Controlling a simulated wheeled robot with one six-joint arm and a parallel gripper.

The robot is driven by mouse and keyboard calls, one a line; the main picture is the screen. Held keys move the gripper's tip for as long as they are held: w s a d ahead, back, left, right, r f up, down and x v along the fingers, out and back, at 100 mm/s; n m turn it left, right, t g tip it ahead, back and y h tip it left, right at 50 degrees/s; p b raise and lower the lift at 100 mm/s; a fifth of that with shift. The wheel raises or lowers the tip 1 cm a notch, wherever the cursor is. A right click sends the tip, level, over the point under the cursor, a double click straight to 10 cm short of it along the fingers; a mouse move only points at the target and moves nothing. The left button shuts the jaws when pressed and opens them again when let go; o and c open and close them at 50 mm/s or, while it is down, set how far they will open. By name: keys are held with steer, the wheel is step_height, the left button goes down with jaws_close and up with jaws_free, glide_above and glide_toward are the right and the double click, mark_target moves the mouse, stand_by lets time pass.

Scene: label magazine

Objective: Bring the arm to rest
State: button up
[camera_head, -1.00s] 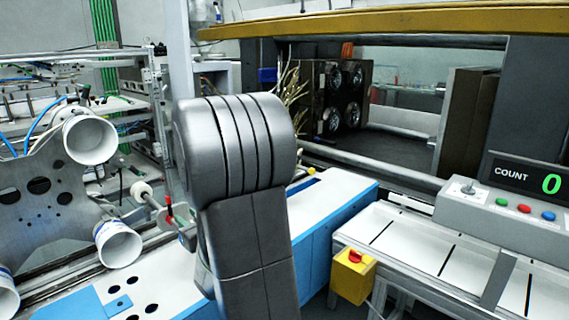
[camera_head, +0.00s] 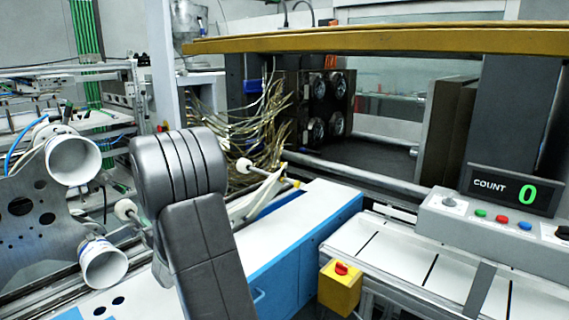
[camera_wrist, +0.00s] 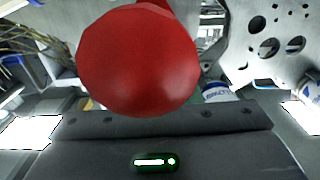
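My grey arm stands folded in the left-centre of the head view, its rounded joint in front of the machine. My gripper's fingers do not show in the head view. In the wrist view a dark grey housing with a lit green indicator fills the bottom; I cannot make out two fingertips. A large smooth red rounded thing (camera_wrist: 138,62) fills the upper middle of the wrist view, close to the camera. I cannot tell whether it is touched or held.
White cups (camera_head: 73,160) (camera_head: 103,262) sit by a perforated metal plate (camera_head: 35,208) at left. A blue-sided bench (camera_head: 285,268) is beside my arm. A yellow box with a red button (camera_head: 341,287) and a counter reading 0 (camera_head: 511,190) are at right. Loose cables (camera_head: 250,125) hang behind.

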steer(key=shift+s+f, duration=0.1)
steer(key=shift+s+d+b, duration=0.15)
steer(key=shift+d+b, duration=0.1)
steer(key=shift+b, duration=0.05)
steer(key=b+v, duration=0.2)
steer(key=v, duration=1.1)
steer(key=p+x, duration=0.1)
steer(key=x, duration=0.6)
steer(key=p+x, duration=0.2)
steer(key=x, duration=0.5)
steer(key=shift+r, duration=0.25)
steer(key=p, duration=0.2)
steer(key=m+p, duration=0.1)
steer(key=p, duration=0.1)
steer(key=shift+w+d+p, duration=0.25)
steer(key=shift+d+p, duration=0.05)
steer(key=shift+d, duration=0.1)
steer(key=shift+m+p, duration=0.4)
steer(key=shift+p, duration=0.05)
